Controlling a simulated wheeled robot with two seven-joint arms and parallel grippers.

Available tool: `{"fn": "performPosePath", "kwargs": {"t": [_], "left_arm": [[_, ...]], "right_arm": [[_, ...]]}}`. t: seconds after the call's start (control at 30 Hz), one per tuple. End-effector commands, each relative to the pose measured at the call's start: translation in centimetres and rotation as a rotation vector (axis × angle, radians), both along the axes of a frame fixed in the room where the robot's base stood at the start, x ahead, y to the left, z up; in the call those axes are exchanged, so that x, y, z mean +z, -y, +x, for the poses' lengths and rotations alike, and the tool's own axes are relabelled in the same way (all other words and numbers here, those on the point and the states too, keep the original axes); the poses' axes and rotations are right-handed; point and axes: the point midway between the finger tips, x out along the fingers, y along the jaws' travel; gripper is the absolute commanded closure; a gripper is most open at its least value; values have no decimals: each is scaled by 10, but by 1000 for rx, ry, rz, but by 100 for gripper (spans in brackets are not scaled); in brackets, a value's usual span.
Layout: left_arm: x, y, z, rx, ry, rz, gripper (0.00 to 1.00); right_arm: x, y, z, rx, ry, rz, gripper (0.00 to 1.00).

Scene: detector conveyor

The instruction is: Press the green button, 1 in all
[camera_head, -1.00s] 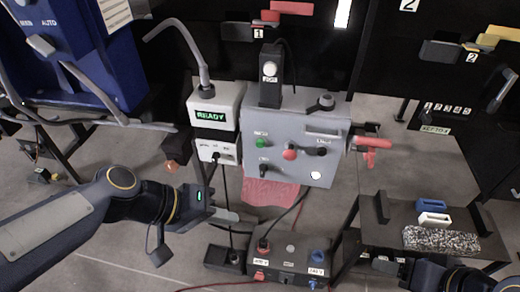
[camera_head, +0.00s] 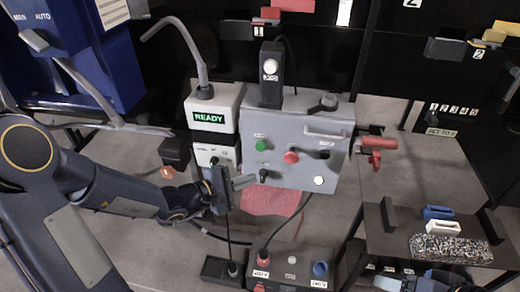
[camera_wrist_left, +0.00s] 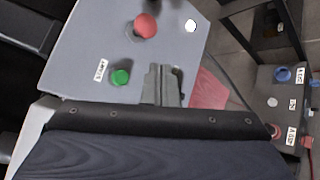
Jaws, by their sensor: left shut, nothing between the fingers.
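The green button (camera_head: 261,145) is on the upper left of the sloped face of a grey control box (camera_head: 285,125). In the left wrist view the green button (camera_wrist_left: 121,77) shows clear, just left of my fingers. My left gripper (camera_head: 244,182) is shut and empty, in front of the lower left part of the box. In the left wrist view its fingertips (camera_wrist_left: 163,72) are together, and the button looks uncovered. Whether the fingertips touch the box cannot be told.
A red button (camera_head: 291,157), a black knob (camera_head: 264,176) and a white button (camera_head: 319,181) share the panel. A white unit with a lit READY display (camera_head: 209,118) stands to the left. A red-handled lever (camera_head: 378,143) sticks out at right. A dark table (camera_head: 400,225) holds small blocks.

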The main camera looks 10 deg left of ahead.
Motion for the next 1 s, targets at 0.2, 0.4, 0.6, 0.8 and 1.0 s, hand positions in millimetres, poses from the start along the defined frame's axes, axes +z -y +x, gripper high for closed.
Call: {"fn": "performPosePath", "kwargs": {"t": [0.2,0.4,0.6,0.8,1.0], "left_arm": [[1,0,2,-2,0,1,100],[2,0,20,-3,0,1,100],[4,0,50,-2,0,0,100],[0,1,74,-3,3,1,100],[0,0,86,-2,1,1,100]], "right_arm": [[2,0,0,0,0,0,35],[11,0,0,0,0,0,35],[24,0,0,0,0,0,35],[24,0,0,0,0,0,35],[23,0,0,0,0,0,35]]}}
